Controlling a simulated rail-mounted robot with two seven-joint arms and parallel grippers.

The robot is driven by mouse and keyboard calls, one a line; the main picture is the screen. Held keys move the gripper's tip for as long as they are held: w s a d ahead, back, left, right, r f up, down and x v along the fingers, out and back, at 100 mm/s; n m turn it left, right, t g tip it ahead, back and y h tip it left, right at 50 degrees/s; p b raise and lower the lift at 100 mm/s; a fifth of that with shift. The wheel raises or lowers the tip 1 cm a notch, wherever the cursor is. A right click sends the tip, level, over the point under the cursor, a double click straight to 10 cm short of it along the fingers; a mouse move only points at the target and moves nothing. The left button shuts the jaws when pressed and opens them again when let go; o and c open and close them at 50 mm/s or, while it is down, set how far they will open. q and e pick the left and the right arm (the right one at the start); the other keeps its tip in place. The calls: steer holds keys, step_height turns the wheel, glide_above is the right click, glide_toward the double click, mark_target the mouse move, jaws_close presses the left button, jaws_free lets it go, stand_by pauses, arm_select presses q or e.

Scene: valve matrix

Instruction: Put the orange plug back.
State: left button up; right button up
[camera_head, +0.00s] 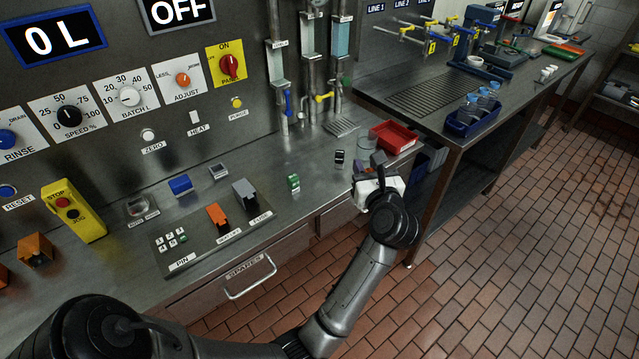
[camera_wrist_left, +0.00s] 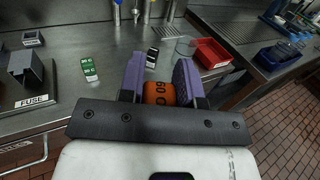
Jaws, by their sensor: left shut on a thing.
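The orange plug (camera_wrist_left: 160,93), with dark characters on its face, sits between the purple fingers of my left gripper (camera_wrist_left: 160,84) in the left wrist view. The gripper is shut on it. In the head view my left gripper (camera_head: 372,165) is near the right end of the steel counter, by the red tray; the plug cannot be made out there. A grey holder (camera_head: 245,192) labelled FUSE stands on the counter panel, and also shows at the left of the left wrist view (camera_wrist_left: 25,72). The gripper is apart from it, to its right. My right gripper is not in view.
A green block (camera_head: 293,183) and a small black block (camera_head: 340,157) stand on the counter between the holder and my gripper. A red tray (camera_head: 393,137) lies at the counter's right end. Upright pipes with valves rise behind.

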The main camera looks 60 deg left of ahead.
arm_select(q)
steer(key=w+a+n+g+y+b, duration=0.1)
steer(key=w+a+n+g, duration=0.2)
steer(key=a, duration=0.5)
steer(key=w+a+n+g, duration=0.1)
steer(key=a+n+g, duration=0.2)
steer(key=a+g, duration=0.35)
steer(key=w+a+f+t+b, duration=0.1)
steer(key=w+a+f, duration=0.2)
steer(key=w, duration=0.3)
steer(key=shift+m, duration=0.3)
steer(key=shift+s+a+f+b, duration=0.1)
steer(key=shift+s+a+f, duration=0.8)
steer(key=shift+s+f, duration=0.85)
steer(key=shift+s+a+f+b, duration=0.1)
steer(key=shift+s+a+f, duration=0.85)
steer(key=shift+s+f, duration=0.8)
steer(key=shift+s+a+f+b, duration=0.1)
steer(key=shift+s+a+f, duration=1)
steer(key=shift+f, duration=1.1)
steer(key=shift+s+d, duration=0.15)
steer(key=shift+d, duration=0.05)
